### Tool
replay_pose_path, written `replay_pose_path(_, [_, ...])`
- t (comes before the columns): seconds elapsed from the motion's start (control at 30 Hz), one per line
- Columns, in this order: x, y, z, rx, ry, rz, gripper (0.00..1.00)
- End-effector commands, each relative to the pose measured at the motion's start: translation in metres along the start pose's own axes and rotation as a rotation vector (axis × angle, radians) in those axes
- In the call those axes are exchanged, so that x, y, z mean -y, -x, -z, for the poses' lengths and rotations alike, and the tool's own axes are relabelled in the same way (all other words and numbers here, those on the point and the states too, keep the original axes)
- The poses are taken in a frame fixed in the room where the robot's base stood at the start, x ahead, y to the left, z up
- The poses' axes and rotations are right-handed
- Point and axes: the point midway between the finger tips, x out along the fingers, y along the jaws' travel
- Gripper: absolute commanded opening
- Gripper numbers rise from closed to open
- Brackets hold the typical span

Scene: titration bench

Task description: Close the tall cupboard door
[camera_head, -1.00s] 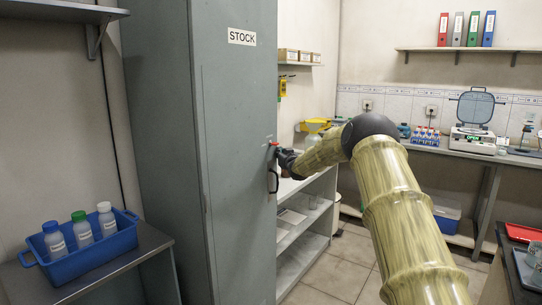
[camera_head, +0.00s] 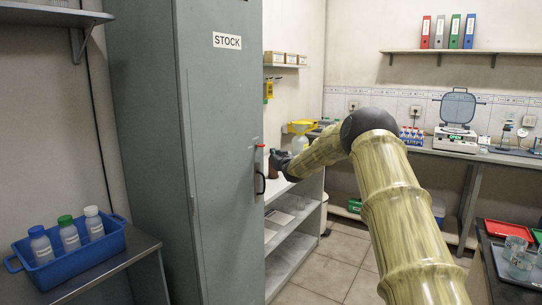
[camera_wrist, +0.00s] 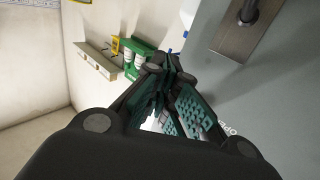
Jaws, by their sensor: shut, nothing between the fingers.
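The tall grey cupboard door (camera_head: 222,120) carries a STOCK label and faces me at the left of the head view. No open gap shows along its visible edges, but I cannot tell if it is fully flush. Its dark handle (camera_head: 260,180) with a red top sits near the right edge. My gripper (camera_head: 280,163) is just right of the handle, with a small gap between them. In the wrist view my gripper (camera_wrist: 168,75) has its fingers together and empty. The door (camera_wrist: 285,95) and the handle's metal plate (camera_wrist: 240,32) fill the right side there, apart from the fingers.
A blue crate (camera_head: 85,262) with capped bottles stands on a side table at the left. Open shelves (camera_head: 290,235) stand right of the cupboard. Floor (camera_head: 345,265) shows between the shelves and my arm.

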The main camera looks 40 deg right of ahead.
Motion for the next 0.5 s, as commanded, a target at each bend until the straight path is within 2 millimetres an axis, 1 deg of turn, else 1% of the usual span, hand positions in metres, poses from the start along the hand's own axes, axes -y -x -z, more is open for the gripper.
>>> replay_pose_path(0.03, [-0.007, 0.007, 0.0, -0.001, -0.003, -0.002, 0.0])
replay_pose_path(0.2, [-0.03, 0.029, -0.003, 0.002, -0.004, -0.007, 0.0])
replay_pose_path(0.33, [-0.042, 0.044, -0.002, 0.0, -0.004, -0.007, 0.0])
replay_pose_path(0.5, [-0.051, 0.06, -0.002, 0.001, -0.003, -0.005, 0.0])
